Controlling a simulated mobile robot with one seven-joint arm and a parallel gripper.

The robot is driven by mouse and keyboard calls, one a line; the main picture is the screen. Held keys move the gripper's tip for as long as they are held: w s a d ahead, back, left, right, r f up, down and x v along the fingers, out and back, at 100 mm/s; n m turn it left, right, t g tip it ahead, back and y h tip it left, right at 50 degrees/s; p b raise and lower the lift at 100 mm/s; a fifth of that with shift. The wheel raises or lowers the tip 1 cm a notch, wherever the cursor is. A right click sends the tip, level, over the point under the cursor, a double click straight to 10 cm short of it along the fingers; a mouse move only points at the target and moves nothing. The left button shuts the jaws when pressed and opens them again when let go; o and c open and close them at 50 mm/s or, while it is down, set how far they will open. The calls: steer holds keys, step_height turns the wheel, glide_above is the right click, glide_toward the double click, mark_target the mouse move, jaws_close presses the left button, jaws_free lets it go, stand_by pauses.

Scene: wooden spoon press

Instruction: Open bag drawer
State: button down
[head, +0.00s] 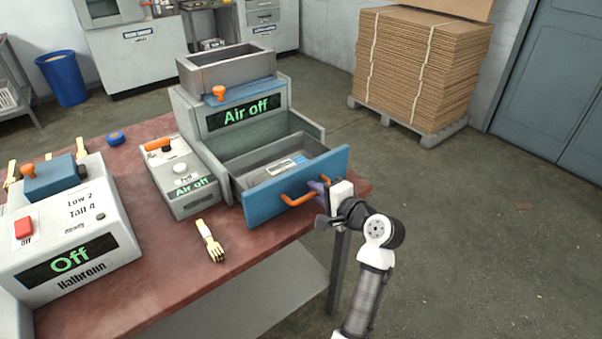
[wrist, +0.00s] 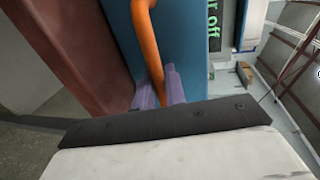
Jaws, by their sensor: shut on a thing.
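The bag drawer (head: 294,186) has a blue front and an orange bar handle (head: 300,198). It stands pulled out of the grey machine (head: 205,118) marked "Air off", and its grey inside shows with a flat printed item (head: 287,167) in it. My gripper (head: 318,188) is at the right end of the handle. In the wrist view, my gripper's purple fingers (wrist: 160,88) are on either side of the orange handle (wrist: 147,35), close to the blue drawer front (wrist: 182,40). The gripper is shut on the handle.
The red-brown table (head: 90,305) carries a white machine (head: 75,225) marked "Off", a smaller grey unit (head: 182,180) and a bundle of wooden spoons (head: 210,242). Stacked cardboard (head: 420,70) stands on a pallet behind. Floor right of the table is clear.

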steer(key=f+v, duration=0.1)
steer(key=v, duration=0.5)
steer(key=shift+s+d+p, duration=0.3)
steer(key=shift+s+p, duration=0.05)
steer(key=shift+p, duration=0.1)
steer(key=shift+f, duration=0.1)
steer(key=c, duration=1.6)
jaws_free()
steer(key=shift+o, duration=0.2)
steer(key=b+v, duration=0.1)
steer(key=v, duration=1.2)
steer(key=shift+s+d+b, duration=0.15)
steer(key=shift+s+b, duration=0.15)
steer(key=shift+b, duration=0.1)
